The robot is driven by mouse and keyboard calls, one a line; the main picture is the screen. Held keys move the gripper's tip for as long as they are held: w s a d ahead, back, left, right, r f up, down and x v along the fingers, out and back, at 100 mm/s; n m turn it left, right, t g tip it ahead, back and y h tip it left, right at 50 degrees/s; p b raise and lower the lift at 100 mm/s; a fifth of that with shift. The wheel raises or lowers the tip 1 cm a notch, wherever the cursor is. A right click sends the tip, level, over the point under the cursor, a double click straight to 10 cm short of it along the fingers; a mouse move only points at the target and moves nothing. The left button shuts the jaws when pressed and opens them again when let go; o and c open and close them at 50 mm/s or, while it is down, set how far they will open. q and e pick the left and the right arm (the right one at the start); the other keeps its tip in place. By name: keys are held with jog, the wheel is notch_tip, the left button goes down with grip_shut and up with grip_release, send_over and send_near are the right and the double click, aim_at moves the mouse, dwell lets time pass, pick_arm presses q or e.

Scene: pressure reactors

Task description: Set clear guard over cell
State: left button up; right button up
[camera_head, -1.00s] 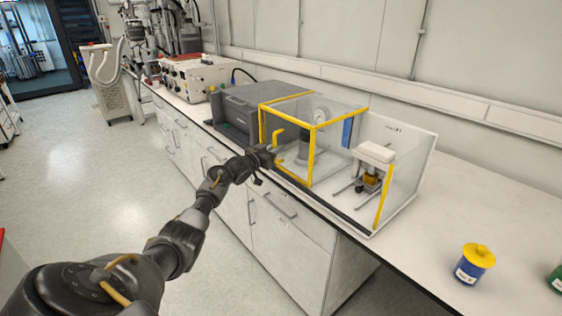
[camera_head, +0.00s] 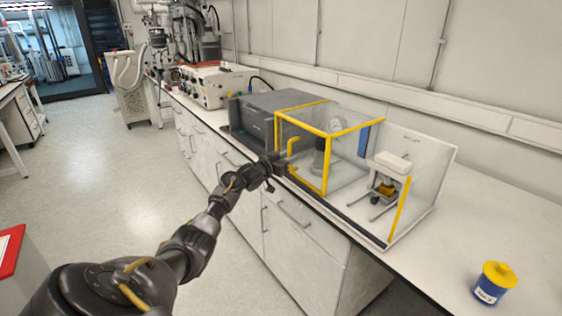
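The clear guard (camera_head: 328,165) is a see-through box with yellow edges on the bench. A yellow handle (camera_head: 292,148) stands on the guard's front left side. My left gripper (camera_head: 284,168) is at the lower end of this handle. Its fingers are dark and small, so I cannot tell whether they are closed on the handle. My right gripper is not in view.
Right of the guard, a white-topped device (camera_head: 388,178) stands in a clear-sided bay with a yellow front strip (camera_head: 398,210). A dark grey box (camera_head: 262,115) stands directly left. A blue jar with a yellow lid (camera_head: 493,284) stands on the open right part of the bench.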

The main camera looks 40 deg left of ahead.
pick_arm(q)
jog(key=s, duration=1)
jog(key=shift+s+a+b, duration=0.15)
jog(key=shift+a+b, duration=0.1)
jog(key=shift+b, duration=0.2)
